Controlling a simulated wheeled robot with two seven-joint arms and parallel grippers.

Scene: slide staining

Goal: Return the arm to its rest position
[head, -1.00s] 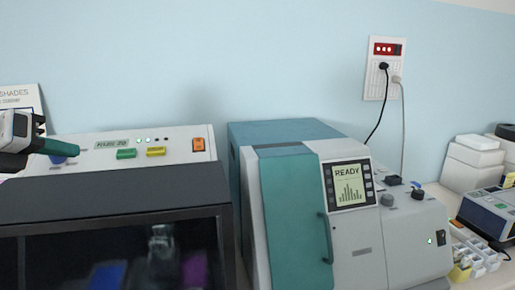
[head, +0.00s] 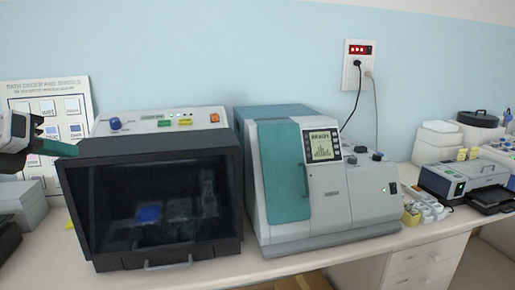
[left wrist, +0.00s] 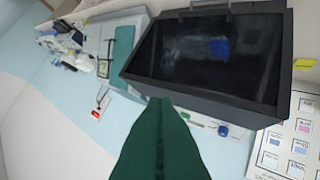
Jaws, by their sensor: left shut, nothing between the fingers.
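My left gripper (head: 62,149) comes in from the left edge in the head view, held in the air by the upper left corner of the dark-windowed stainer (head: 160,205). Its teal fingers are shut with nothing between them. In the left wrist view the closed fingers (left wrist: 159,105) fill the lower middle, and the stainer's dark window (left wrist: 210,50) lies beyond them. My right gripper is not in view.
A teal and grey machine with a lit screen (head: 322,146) stands right of the stainer. A grey printer-like device (head: 465,178) and white containers are at the far right. A chart (head: 50,115) stands behind my gripper. The bench front edge is clear.

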